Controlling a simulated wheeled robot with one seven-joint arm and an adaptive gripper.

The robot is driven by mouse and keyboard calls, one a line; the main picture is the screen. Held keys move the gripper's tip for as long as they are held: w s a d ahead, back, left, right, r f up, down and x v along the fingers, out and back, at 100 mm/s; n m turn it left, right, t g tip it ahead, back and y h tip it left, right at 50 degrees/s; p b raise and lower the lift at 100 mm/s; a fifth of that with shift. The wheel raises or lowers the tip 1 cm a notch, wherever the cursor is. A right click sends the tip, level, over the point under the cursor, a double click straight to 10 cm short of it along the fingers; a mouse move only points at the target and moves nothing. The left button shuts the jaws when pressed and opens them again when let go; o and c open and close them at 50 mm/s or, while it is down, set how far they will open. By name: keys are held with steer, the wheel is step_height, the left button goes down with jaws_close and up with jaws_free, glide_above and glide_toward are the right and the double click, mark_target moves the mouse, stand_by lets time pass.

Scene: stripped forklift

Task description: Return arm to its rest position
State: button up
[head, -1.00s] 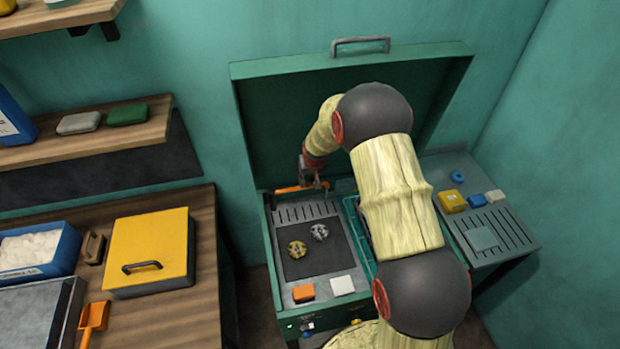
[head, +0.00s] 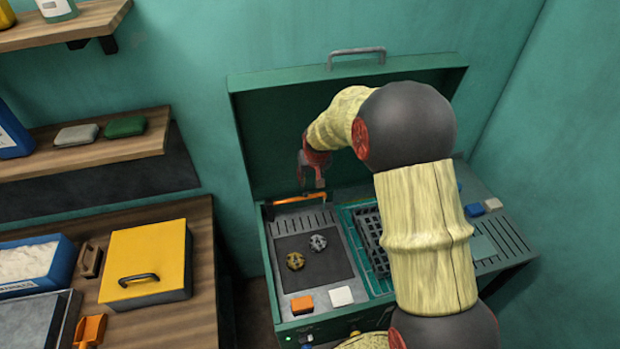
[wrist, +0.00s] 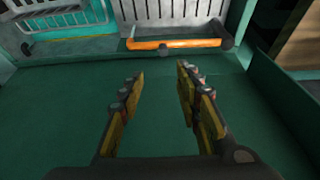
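My gripper (head: 312,180) hangs at the end of my raised arm, in front of the open green lid (head: 270,150) and above the back of the green cabinet. In the wrist view my gripper (wrist: 158,90) has its two fingers spread apart with nothing between them. The orange bar handle (head: 298,199) lies at the back of the cabinet below my gripper. It also shows in the wrist view (wrist: 180,43), beyond the fingertips and apart from them. My arm hides part of the cabinet's right side.
A dark mat holds a brass round part (head: 295,261) and a grey one (head: 318,242). An orange block (head: 302,305) and a white block (head: 341,296) sit at the cabinet's front. A wire basket (head: 370,240) is beside my arm. A yellow box (head: 145,262) stands on the left bench.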

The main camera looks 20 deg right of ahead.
steer(key=s+a+f+g, duration=0.1)
steer(key=s+a+g, duration=0.15)
steer(key=s, duration=0.75)
steer(key=s+a+r+t+b, duration=0.1)
steer(key=s+a+r+b, duration=0.1)
steer(key=s, duration=0.7)
steer(key=s+a+r+n+t+b, duration=0.1)
steer(key=s+a+r+b, duration=0.1)
steer(key=s+r+b, duration=0.3)
steer(key=s+a+r+t+b, duration=0.1)
steer(key=s+r, duration=0.5)
steer(key=s, duration=0.6)
steer(key=a+b, duration=0.1)
steer(key=b, duration=0.1)
steer(key=shift+s+a+r+n+y+b, duration=0.15)
steer(key=shift+s+r+n+y+b, duration=0.15)
steer(key=shift+s+n+y+b, duration=0.1)
steer(key=shift+w+t, duration=0.1)
steer(key=shift+t, duration=0.15)
